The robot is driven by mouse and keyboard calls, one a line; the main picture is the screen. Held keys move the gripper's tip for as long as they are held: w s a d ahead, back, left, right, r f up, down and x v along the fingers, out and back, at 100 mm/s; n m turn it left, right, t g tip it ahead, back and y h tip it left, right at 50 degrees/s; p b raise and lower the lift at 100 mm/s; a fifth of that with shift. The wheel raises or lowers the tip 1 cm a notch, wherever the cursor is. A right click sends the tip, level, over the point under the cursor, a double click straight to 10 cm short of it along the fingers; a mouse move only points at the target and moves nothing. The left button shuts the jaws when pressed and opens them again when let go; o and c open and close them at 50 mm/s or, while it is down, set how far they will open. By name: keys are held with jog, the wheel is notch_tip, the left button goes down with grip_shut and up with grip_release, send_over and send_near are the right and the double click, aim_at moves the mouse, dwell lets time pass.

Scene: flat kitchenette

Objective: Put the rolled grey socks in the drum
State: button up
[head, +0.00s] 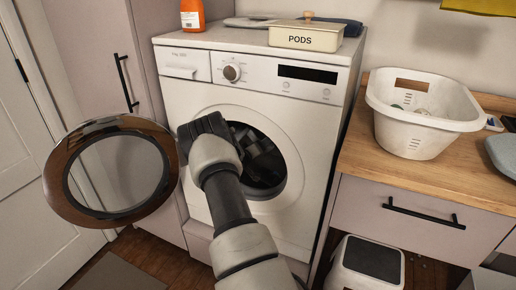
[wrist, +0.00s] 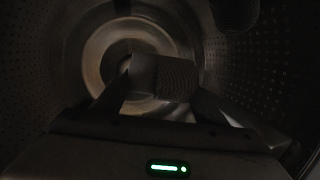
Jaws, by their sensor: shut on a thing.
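The washing machine (head: 190,105) stands with its round door (head: 60,178) swung open to the left. My arm reaches into the opening, and my gripper (head: 264,168) is inside the dark drum (head: 268,190). In the wrist view, the perforated drum wall (wrist: 270,75) surrounds my gripper (wrist: 162,82). Its fingers are shut on a small grey roll, the rolled grey socks (wrist: 176,77), held in front of the drum's back. The socks cannot be made out in the head view. The lower drum is dark and partly hidden by my gripper.
A white laundry basket (head: 412,140) stands on the wooden counter (head: 360,155) at right. A PODS box (head: 305,40) and an orange bottle (head: 192,15) are on the machine. A white bin (head: 365,265) stands below the counter. A dark rounded shape (wrist: 235,12) shows high in the drum.

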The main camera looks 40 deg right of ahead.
jog(key=o, duration=1.1)
jog(key=shift+o, duration=0.2)
jog(key=p+v, duration=0.3)
jog(key=v, duration=1.4)
jog(key=shift+a, duration=0.15)
jog(key=shift+s, duration=0.15)
